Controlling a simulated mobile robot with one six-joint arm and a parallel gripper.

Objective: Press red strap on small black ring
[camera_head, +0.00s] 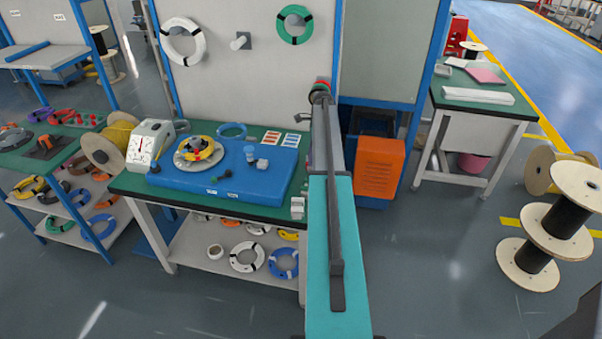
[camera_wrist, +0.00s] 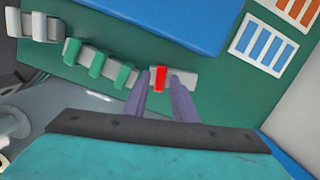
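In the wrist view my gripper (camera_wrist: 159,80) points down at the green bench top. Its two purple fingers stand apart on either side of a red strap (camera_wrist: 160,79), with a small gap showing at the left finger. The red strap sits on a pale grey block (camera_wrist: 184,77). In the head view my arm hides the gripper and the red strap. A round turntable (camera_head: 180,161) on the blue base carries a yellow ring (camera_head: 209,141) with dark parts. I cannot make out a small black ring for certain.
Green straps (camera_wrist: 100,65) on grey blocks lie left of my gripper. The blue base (camera_head: 245,196) fills much of the bench; cards (camera_head: 291,140) lie at its back. A white gauge box (camera_head: 150,143) stands left. Rings hang on the back panel.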

